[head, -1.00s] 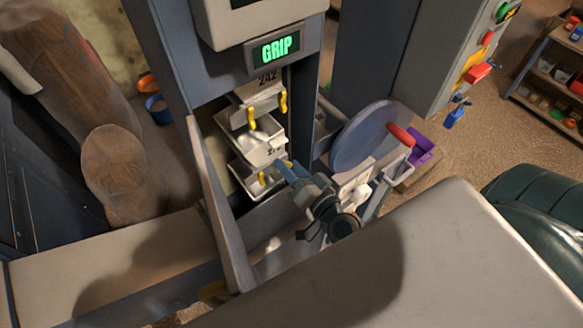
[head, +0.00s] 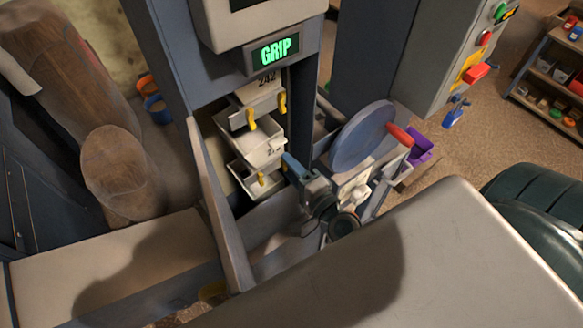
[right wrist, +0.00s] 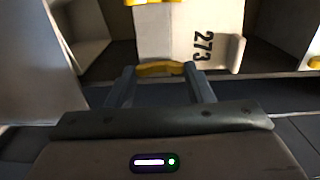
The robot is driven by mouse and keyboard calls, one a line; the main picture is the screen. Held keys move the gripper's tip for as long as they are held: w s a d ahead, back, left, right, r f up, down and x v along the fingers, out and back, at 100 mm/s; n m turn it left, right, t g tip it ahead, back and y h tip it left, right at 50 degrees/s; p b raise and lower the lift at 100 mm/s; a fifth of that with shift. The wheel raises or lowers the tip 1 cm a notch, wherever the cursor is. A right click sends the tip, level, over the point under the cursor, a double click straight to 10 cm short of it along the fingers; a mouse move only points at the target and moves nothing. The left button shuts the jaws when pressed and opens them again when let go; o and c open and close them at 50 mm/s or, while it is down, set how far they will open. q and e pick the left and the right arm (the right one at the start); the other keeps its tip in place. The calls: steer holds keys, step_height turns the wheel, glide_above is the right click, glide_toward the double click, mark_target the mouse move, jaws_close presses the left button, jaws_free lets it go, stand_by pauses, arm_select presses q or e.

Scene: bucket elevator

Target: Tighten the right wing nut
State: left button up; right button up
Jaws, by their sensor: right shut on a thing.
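A pale bucket marked 273 (right wrist: 190,35) hangs in the elevator shaft, with yellow wing nuts on it. In the head view its left wing nut (head: 261,179) shows clear. My right gripper (head: 288,163) reaches the bucket's right side from the lower right, and its tip covers most of the right wing nut there. In the right wrist view the yellow right wing nut (right wrist: 160,68) sits between the two fingers of my gripper (right wrist: 162,78), which is shut on it. The wrist view is turned, so the number reads sideways. My left gripper is not in view.
A bucket marked 242 (head: 262,95) with yellow wing nuts hangs above. A lit GRIP sign (head: 276,50) is over the opening. A grey side panel (head: 222,205) stands left of my arm, and a blue disc with a red handle (head: 363,138) stands close on the right.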

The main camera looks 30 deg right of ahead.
steer(key=shift+m, duration=0.3)
steer(key=o, duration=1)
steer(key=s+d+b, duration=0.1)
steer(key=s+b, duration=0.5)
steer(key=s, duration=0.4)
steer(key=shift+s+d+b, duration=0.25)
steer(key=shift+s+b, duration=0.05)
steer(key=shift+s, duration=0.05)
